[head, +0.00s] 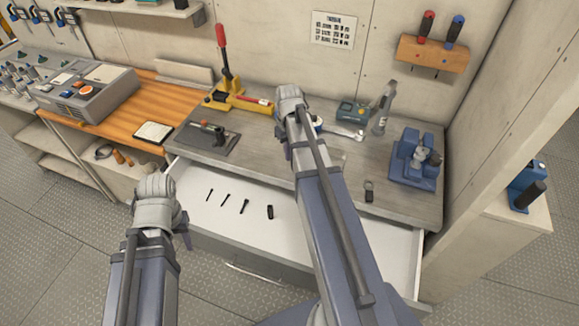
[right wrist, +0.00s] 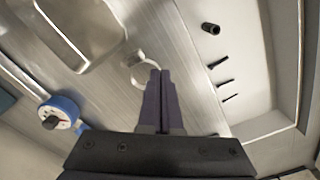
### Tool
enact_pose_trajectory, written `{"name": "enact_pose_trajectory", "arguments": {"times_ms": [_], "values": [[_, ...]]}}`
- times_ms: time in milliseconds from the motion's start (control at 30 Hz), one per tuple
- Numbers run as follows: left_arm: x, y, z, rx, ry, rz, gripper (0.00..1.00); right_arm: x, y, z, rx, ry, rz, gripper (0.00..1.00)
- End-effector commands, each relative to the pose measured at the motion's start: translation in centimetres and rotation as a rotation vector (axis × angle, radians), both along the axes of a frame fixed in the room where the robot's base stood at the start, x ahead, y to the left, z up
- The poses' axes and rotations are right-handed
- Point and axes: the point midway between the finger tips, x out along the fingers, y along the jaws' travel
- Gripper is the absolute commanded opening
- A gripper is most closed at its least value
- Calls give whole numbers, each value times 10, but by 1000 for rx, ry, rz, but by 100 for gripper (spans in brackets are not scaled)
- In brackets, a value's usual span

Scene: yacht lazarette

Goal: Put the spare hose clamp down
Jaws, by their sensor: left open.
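My right gripper (right wrist: 160,74) has its fingers together in the right wrist view. A pale metal ring, the hose clamp (right wrist: 138,80), shows at the fingertips and is partly hidden by them; it appears gripped. The bench top (right wrist: 105,95) lies below. In the head view my right arm reaches over the bench (head: 265,145), its wrist (head: 290,97) hiding the fingers and the clamp. My left gripper (head: 184,238) is open and low at the left, in front of the bench; its fingers are mostly hidden.
An open white drawer (head: 310,225) below the bench holds several bolts and a black cylinder (head: 270,211). A blue vise (head: 418,160), a wrench (head: 345,132), a grey mat (head: 205,138) and a yellow tool (head: 238,102) stand on the bench. Bare bench lies left of my right arm.

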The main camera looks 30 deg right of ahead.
Motion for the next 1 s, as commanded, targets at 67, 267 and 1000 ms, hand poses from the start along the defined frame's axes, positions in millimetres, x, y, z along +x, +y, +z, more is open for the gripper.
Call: {"name": "enact_pose_trajectory", "arguments": {"times_ms": [67, 267, 1000], "values": [[0, 0, 0, 0, 0, 0, 45, 0, 0, 0, 0, 0, 0, 0], [0, 0, -12, 0, 0, 0, 45, 0, 0, -12, 0, 0, 0, 0], [0, 0, -40, 0, 0, 0, 45, 0, 0, -40, 0, 0, 0, 8]]}}
